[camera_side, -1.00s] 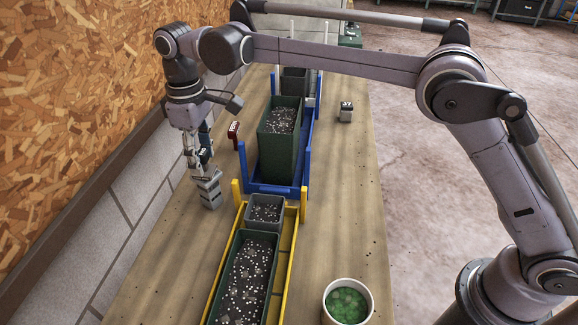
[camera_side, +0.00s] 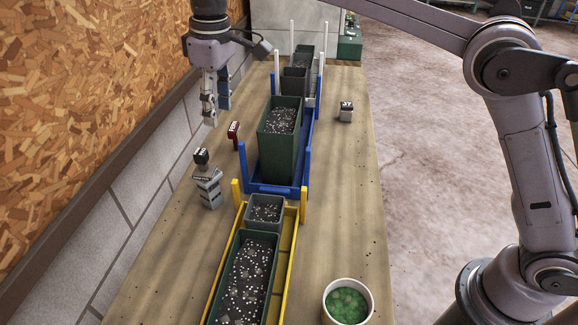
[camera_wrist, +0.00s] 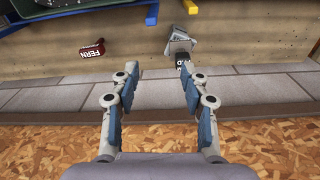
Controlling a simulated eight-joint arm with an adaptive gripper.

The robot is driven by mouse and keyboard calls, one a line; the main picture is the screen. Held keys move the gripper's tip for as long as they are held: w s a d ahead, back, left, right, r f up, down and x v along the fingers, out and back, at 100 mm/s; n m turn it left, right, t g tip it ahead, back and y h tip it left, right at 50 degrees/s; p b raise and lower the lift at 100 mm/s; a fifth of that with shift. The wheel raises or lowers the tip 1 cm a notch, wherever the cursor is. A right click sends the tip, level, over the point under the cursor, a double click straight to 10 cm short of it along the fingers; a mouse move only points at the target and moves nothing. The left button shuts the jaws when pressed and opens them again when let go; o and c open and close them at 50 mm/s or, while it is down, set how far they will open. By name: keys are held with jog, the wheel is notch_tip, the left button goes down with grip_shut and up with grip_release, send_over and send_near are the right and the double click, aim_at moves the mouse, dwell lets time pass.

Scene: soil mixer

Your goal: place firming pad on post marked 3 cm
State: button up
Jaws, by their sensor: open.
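A grey stepped block (camera_side: 208,190) stands on the bench near its left edge, with a black-topped piece (camera_side: 201,157) above it that bears pale lettering too small to read. I cannot tell which part is the firming pad and which the post, nor see a 3 cm mark. In the wrist view the grey block (camera_wrist: 180,46) and black piece (camera_wrist: 183,63) show ahead, near the right finger. A second small grey block (camera_side: 346,112) with a black marked top stands on the right. My gripper (camera_side: 216,112) is open and empty, raised above and behind the stack; its spread fingers show in the wrist view (camera_wrist: 159,76).
A red FERN tag (camera_side: 234,132) stands beside the blue rack (camera_side: 270,189), which holds a green soil-filled planter (camera_side: 281,145). A yellow rack (camera_side: 236,187) holds more filled pots in front. A white bucket (camera_side: 329,313) stands front right. The wall is close left.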

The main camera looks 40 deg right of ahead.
jog(key=s+d+m+t, duration=0.2)
jog(key=s+d, duration=0.3)
jog(key=d, duration=0.3)
jog(key=s+d+m+t, duration=0.1)
jog(key=s+d+m, duration=0.1)
jog(key=s+d, duration=0.45)
jog(key=s+d+f+m+t, duration=0.3)
jog(key=s+d+f, duration=0.7)
jog(key=s+f, duration=0.1)
jog(key=shift+s+d+m, duration=0.2)
jog(key=shift+d+m, duration=0.05)
jog(key=shift+m, duration=0.15)
